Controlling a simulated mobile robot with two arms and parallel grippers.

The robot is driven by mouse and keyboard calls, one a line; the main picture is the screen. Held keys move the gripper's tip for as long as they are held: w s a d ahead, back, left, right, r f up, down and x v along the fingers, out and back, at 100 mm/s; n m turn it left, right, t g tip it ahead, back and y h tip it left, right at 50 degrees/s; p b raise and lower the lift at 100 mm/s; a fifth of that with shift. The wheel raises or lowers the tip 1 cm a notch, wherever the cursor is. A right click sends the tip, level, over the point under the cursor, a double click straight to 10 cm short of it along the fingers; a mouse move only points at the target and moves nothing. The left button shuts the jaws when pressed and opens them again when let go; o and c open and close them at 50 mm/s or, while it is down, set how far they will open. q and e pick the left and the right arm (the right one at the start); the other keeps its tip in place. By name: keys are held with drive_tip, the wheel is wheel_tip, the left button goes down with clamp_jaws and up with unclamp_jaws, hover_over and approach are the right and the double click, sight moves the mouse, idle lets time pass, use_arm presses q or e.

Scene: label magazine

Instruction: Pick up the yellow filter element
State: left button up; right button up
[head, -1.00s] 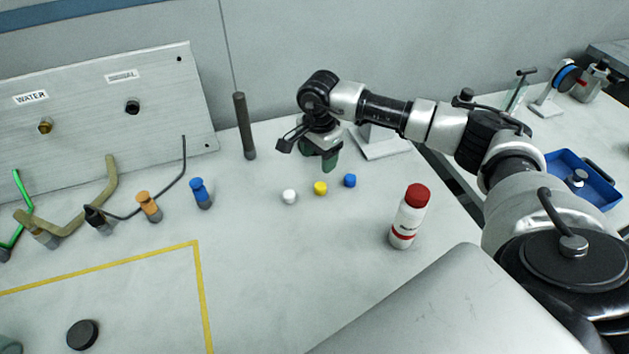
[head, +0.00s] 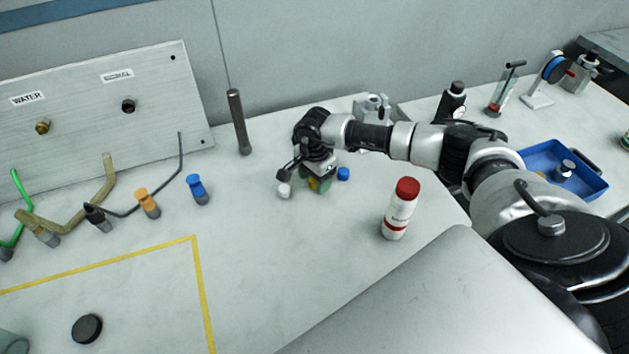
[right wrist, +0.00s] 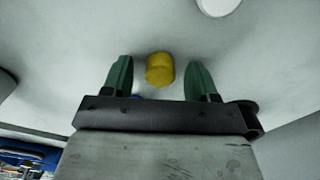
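The yellow filter element (head: 313,185) is a small yellow cylinder standing on the table, partly hidden by my right gripper (head: 318,184) in the head view. In the right wrist view the filter element (right wrist: 160,70) sits between the two green fingers of my right gripper (right wrist: 159,66). The fingers are open, with a visible gap on each side of it. My left gripper is not in view.
A white element (head: 284,191) stands close on the left and a blue one (head: 343,173) close on the right. A red-capped white bottle (head: 398,210) stands in front to the right. A dark upright rod (head: 238,122) stands behind to the left.

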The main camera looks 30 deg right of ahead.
drive_tip(key=c, duration=0.9)
drive_tip(key=shift+r, duration=0.15)
drive_tip(key=shift+r, duration=0.25)
drive_tip(key=r, duration=0.2)
drive_tip(key=r+b, duration=0.1)
drive_tip(key=shift+s+d+r, duration=0.15)
drive_tip(key=shift+s+r, duration=0.2)
drive_tip(key=s+r, duration=0.2)
drive_tip(key=s, duration=0.1)
drive_tip(key=s+d+r+b, duration=0.1)
drive_tip(key=s+r, duration=0.1)
drive_tip(key=s, duration=0.2)
drive_tip(key=s+d+r, duration=0.1)
drive_tip(key=s+r, duration=0.1)
drive_tip(key=s, duration=0.1)
drive_tip(key=shift+s+r+b, duration=0.3)
drive_tip(key=shift+s+b, duration=0.1)
drive_tip(key=shift+a, duration=0.15)
